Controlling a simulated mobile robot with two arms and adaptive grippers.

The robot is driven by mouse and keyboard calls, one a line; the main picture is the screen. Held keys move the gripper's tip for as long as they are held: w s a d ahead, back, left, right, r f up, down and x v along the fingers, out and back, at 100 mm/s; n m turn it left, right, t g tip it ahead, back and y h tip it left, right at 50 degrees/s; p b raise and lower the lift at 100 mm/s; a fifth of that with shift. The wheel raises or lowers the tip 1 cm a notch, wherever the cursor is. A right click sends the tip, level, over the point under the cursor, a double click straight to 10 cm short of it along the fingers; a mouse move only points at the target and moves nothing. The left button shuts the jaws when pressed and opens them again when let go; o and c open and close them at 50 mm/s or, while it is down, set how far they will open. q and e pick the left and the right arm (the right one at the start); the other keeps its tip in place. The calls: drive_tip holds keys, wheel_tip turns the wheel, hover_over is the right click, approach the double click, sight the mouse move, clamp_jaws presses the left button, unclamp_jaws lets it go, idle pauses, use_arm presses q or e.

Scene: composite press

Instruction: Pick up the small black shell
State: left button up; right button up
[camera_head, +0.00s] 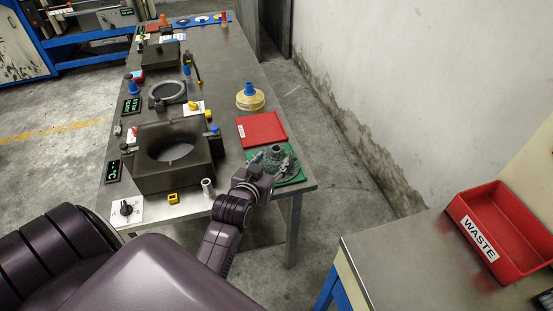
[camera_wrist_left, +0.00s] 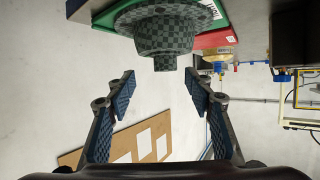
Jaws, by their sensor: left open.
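The small black shell (camera_head: 278,156) is a dark, checkered, flared cup-like piece on a green mat (camera_head: 297,179) near the right front of the steel table. In the left wrist view the shell (camera_wrist_left: 165,35) fills the top middle, its narrow end pointing down the picture. My left gripper (camera_head: 264,168) is close beside the shell in the head view, partly covering it. In the left wrist view the left gripper (camera_wrist_left: 162,92) has its fingers spread apart with nothing between them. The shell's narrow end shows just above the fingertips. My right gripper is not in view.
A red mat (camera_head: 262,129) lies behind the green one. A dark block with a round hole (camera_head: 140,174) stands to the left. A yellowish container with a blue top (camera_head: 250,100) is farther back. A red waste bin (camera_head: 510,228) is at right.

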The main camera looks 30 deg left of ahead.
sight(276, 149)
use_arm(q)
drive_tip(key=shift+w+a+r, duration=0.2)
drive_tip(key=shift+w+a, duration=0.1)
drive_tip(key=shift+w, duration=0.15)
drive_tip(key=shift+w+a, duration=0.15)
drive_tip(key=shift+w, duration=0.15)
drive_tip(key=shift+p+x, duration=0.7)
drive_tip(key=shift+x, duration=2.6)
drive_tip(key=shift+s+a+f, duration=0.1)
drive_tip(key=shift+s+a, duration=0.05)
clamp_jaws()
